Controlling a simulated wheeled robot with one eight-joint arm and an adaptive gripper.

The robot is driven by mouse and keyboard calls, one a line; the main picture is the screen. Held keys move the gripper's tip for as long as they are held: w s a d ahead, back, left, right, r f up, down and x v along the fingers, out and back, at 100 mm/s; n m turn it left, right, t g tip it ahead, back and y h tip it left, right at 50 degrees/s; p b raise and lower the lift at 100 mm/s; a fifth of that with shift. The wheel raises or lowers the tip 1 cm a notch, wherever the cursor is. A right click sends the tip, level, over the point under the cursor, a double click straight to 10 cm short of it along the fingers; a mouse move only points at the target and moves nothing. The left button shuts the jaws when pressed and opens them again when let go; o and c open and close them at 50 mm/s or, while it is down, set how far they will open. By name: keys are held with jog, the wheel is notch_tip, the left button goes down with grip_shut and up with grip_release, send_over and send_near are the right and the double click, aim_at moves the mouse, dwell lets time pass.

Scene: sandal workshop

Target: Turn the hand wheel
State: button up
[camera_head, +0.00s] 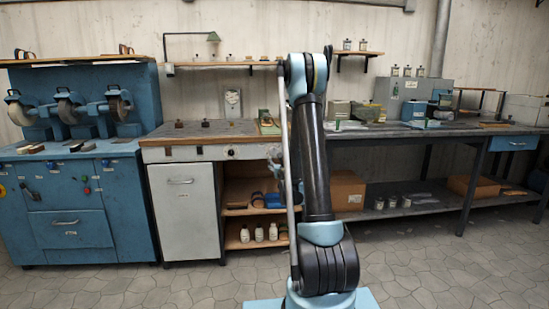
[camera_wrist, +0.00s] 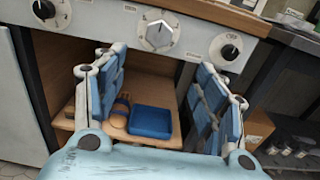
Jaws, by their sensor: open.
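No large spoked hand wheel is clear in either view. The wrist view shows a pale front panel with a large silver faceted knob (camera_wrist: 160,35) on a marked dial, between a left black knob (camera_wrist: 43,9) and a right black knob (camera_wrist: 229,48). I cannot tell which of these is the hand wheel. My gripper (camera_wrist: 162,60) is open and empty, its blue-padded fingers spread wide below the silver knob. Nothing is between the pads and the knob looks untouched. In the head view, my arm hides most of the gripper and part of the bench front.
Below the panel, an open shelf holds a blue tray (camera_wrist: 151,121). The workbench (camera_head: 215,133) has a white cabinet (camera_head: 185,205) on its left. A blue grinding machine (camera_head: 75,205) stands further left. A dark table (camera_head: 430,131) is at right. The tiled floor in front is clear.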

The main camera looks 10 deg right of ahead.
aim_at(275, 152)
jog(key=w, duration=1.6)
jog(key=shift+w, duration=0.4)
jog(key=c, duration=1.1)
